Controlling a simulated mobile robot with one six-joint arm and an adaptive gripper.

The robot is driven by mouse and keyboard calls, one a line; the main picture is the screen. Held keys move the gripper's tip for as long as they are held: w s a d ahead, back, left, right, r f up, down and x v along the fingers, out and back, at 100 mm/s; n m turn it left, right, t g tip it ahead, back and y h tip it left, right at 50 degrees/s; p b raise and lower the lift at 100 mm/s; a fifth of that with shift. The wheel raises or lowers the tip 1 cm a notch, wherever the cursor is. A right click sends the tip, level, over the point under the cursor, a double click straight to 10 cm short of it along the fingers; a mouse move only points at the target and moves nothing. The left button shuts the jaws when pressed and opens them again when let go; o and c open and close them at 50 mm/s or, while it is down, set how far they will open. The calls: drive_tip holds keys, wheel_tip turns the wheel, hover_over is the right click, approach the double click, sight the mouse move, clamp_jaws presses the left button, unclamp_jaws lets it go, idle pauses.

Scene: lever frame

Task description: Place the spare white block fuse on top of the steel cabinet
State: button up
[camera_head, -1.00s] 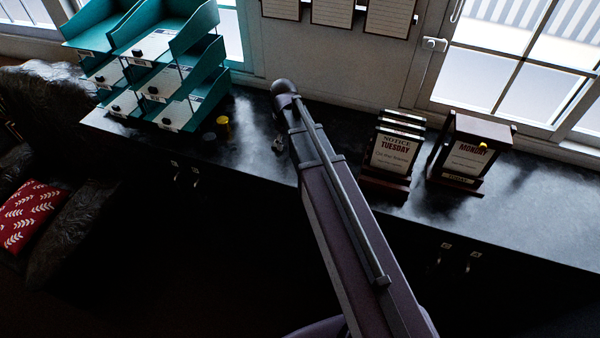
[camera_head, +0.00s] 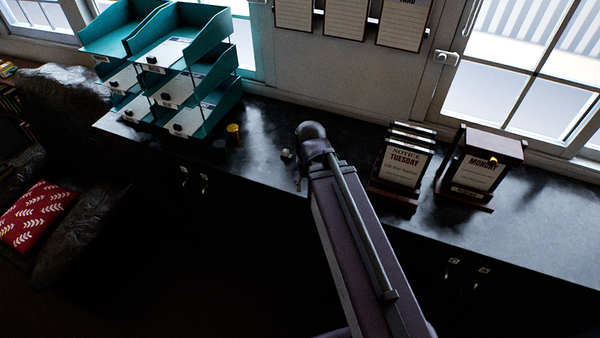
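The cabinet (camera_head: 345,160) is dark, with a long glossy black top, and runs below the windows. A small pale, blocky thing (camera_head: 287,155) shows at the left of the upper end of my arm, over the cabinet top. It may be the white block fuse, but it is too small and dark to be sure. I cannot tell whether it rests on the top or is held. My gripper's fingers cannot be made out; my own arm, rising from the lower right, covers the area below its rounded joint.
Teal stacked trays (camera_head: 185,75) stand at the left end of the top, with a small yellow cylinder (camera_head: 233,135) beside them. Bare top lies between the yellow cylinder and the arm.

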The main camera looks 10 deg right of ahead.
sight(286, 150)
drive_tip(key=w+a+r+m+p, duration=0.1)
drive_tip(key=w+m, duration=0.6)
drive_tip(key=w, duration=2)
drive_tip(key=shift+a+r+p, duration=0.25)
drive_tip(key=shift+r+p, duration=0.2)
wheel_tip(286, 150, down, 9)
drive_tip(key=b, duration=0.8)
drive_tip(key=shift+r+b, duration=0.2)
drive_tip(key=shift+b, duration=0.1)
drive_tip(key=shift+f, duration=0.1)
drive_tip(key=shift+s+f+b, duration=0.1)
drive_tip(key=shift+f+b, duration=2.4)
drive_tip(key=shift+b, duration=0.1)
clamp_jaws()
